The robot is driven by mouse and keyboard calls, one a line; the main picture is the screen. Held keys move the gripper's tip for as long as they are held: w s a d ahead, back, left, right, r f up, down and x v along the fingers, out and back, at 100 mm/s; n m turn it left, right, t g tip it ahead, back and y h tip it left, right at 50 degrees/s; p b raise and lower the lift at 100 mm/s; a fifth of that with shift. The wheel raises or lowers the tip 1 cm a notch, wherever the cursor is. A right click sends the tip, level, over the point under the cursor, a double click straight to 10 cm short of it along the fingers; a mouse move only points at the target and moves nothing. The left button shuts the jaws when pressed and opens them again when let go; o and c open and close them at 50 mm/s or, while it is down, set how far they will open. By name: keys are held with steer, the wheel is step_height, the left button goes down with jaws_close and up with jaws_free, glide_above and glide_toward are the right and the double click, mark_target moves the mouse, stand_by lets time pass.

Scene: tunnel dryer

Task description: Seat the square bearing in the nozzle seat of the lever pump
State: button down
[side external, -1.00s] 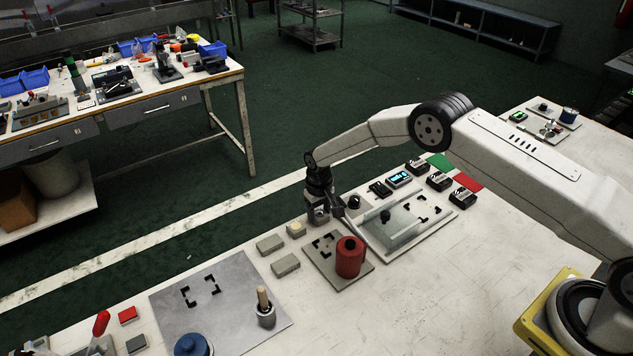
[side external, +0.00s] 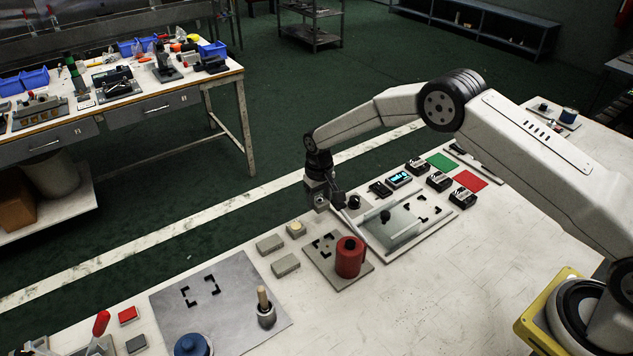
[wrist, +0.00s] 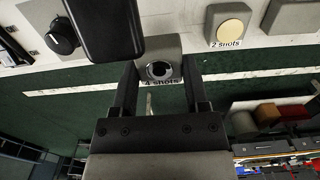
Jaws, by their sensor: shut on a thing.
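In the side view my gripper (side external: 321,204) is above the far table edge, left of the tray; the bearing is too small to make out there. A dark rounded part (wrist: 104,28) covers some of the left finger in the wrist view. I cannot tell which fixture is the lever pump, and no nozzle seat is clearly visible.
A red cylinder (side external: 349,258) stands on a grey plate (side external: 338,282) with black corner marks. Beside it is a tray (side external: 446,222) with a translucent panel (side external: 392,228). Several grey blocks, one the cream-topped "2 shots" block (wrist: 228,22), sit nearby. The near right tabletop is clear.

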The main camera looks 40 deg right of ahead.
step_height(320, 180, up, 13)
stand_by(0.4)
stand_by(0.5)
glide_toward(327, 245)
steer(key=shift+f, duration=1.35)
steer(key=shift+f, duration=0.1)
steer(key=shift+f, duration=1.75)
steer(key=shift+f, duration=0.1)
steer(key=shift+c, duration=0.5)
jaws_free()
